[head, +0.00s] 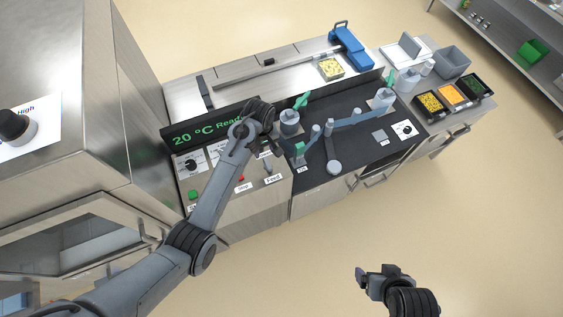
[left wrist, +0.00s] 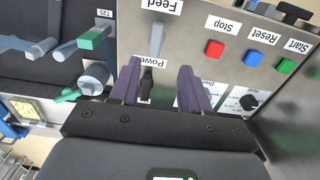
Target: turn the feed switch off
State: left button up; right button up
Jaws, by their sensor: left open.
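The feed switch (left wrist: 157,38) is a grey lever on the steel control panel (left wrist: 200,75), beside the "Feed" label (left wrist: 162,6) in the left wrist view. In the head view its lever (head: 267,167) stands just behind the Feed label (head: 273,180). My left gripper (left wrist: 157,74) is open, its two purple-grey fingers apart and empty. A black switch by the "Power" label (left wrist: 146,82) shows between the fingers, and the feed lever lies beyond the fingertips. In the head view the left gripper (head: 262,135) is over the panel's back part. My right gripper (head: 376,275) hangs over the floor, clear of the bench.
Red Stop (left wrist: 214,48), blue Reset (left wrist: 252,58) and green Start (left wrist: 286,66) buttons sit beside the switch. A dark plate with green-handled valves (head: 300,150) and pipes adjoins the panel. The display (head: 200,132) stands behind it.

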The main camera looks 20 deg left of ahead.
aim_at(267, 163)
pick_arm(q)
jog(key=f, duration=1)
jog(key=shift+w+d+f, duration=0.2)
jog(key=shift+w, duration=0.05)
grip_shut()
